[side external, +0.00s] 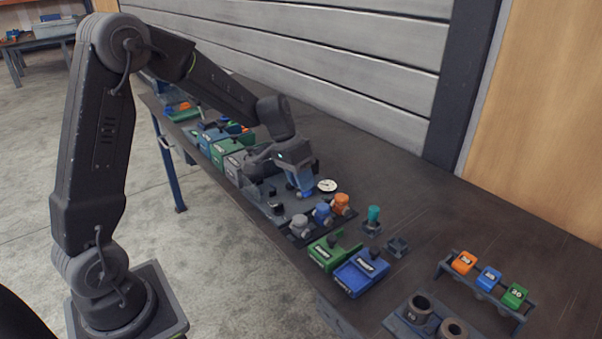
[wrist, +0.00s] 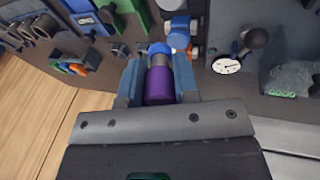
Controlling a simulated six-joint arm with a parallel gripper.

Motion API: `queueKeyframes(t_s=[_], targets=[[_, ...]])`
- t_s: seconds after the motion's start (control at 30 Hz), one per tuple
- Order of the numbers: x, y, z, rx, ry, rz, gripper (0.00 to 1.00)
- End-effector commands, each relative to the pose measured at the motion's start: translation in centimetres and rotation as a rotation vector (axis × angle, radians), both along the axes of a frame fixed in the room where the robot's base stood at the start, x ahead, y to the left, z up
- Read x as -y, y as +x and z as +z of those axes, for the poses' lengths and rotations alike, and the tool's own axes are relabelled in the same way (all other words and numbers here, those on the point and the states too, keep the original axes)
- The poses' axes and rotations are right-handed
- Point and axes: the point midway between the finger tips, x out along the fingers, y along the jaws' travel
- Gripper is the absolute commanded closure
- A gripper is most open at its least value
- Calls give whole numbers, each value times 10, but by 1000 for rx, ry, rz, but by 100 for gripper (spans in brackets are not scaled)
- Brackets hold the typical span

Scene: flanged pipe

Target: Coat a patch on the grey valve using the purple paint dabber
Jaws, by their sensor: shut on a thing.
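My gripper (side external: 304,190) is shut on the purple paint dabber (wrist: 160,86), held between its two blue-grey fingers in the wrist view. The dabber has a purple body, a grey collar and what looks like a blue round end, pointing away from the wrist. In the side view the fingers hide most of it. The grey valve (side external: 299,225) stands at the near end of a row on the bench, beside a blue valve (side external: 322,212) and an orange valve (side external: 341,203). My gripper is behind this row, apart from the grey valve.
A round white gauge (side external: 327,186) is close to my gripper. Green (side external: 325,253) and blue (side external: 362,273) paint trays lie in front of the valves. A teal-topped dabber (side external: 374,214) stands beside an empty square holder (side external: 398,247). The bench towards the wall is clear.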

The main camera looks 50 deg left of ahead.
Motion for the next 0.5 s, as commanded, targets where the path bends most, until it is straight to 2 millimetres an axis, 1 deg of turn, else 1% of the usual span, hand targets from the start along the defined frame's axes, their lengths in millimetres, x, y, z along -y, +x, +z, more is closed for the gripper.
queueKeyframes(t_s=[0.1,0.5], targets=[[0,0,-12,-3,-2,-1,95],[0,-1,-48,-3,-1,0,95]])
